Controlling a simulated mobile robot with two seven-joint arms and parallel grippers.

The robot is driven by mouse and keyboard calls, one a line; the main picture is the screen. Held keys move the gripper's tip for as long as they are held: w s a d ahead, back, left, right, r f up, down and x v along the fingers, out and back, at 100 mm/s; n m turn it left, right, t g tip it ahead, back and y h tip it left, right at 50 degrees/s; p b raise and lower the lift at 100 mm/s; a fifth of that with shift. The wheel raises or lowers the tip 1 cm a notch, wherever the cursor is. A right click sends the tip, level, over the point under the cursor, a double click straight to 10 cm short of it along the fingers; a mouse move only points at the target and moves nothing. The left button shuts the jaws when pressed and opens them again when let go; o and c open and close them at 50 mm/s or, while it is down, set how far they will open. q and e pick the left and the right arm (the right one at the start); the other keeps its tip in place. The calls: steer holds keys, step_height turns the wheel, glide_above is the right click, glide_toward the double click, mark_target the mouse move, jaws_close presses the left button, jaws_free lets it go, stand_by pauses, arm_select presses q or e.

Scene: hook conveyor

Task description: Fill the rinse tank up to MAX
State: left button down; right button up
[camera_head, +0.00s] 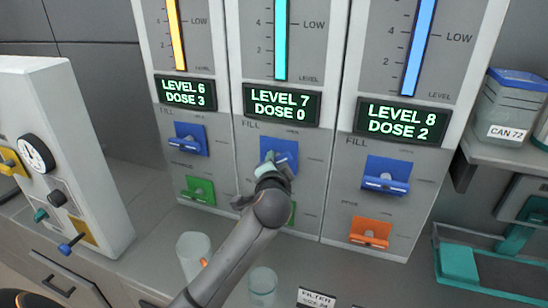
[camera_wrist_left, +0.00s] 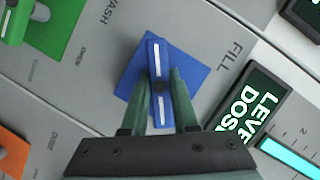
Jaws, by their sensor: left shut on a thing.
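The middle tank panel has a cyan gauge column (camera_head: 281,40) and a display (camera_head: 281,105) reading LEVEL 7, DOSE 0. Its blue FILL lever (camera_head: 290,158) is partly hidden behind my left gripper (camera_head: 270,168). In the left wrist view the blue lever (camera_wrist_left: 155,65) stands between the two fingers of my left gripper (camera_wrist_left: 160,100), which is shut on it. The gauge tops are cut off, so no MAX mark shows. I cannot read which tank is the rinse one. My right gripper is not in view.
The left panel's display (camera_head: 186,93) reads LEVEL 6, DOSE 3. The right panel's display (camera_head: 394,121) reads LEVEL 8, DOSE 2. Their blue levers (camera_head: 386,182) flank mine. A white dial box (camera_head: 75,150) is at left, a shelf with a can (camera_head: 507,110) at right.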

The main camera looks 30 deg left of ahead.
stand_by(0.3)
arm_select(q)
steer(key=c, duration=0.7)
jaws_free()
steer(key=v, duration=1.2)
steer(key=shift+s+d+r+b, duration=0.15)
steer(key=shift+s+b, duration=0.1)
steer(key=shift+b, duration=0.15)
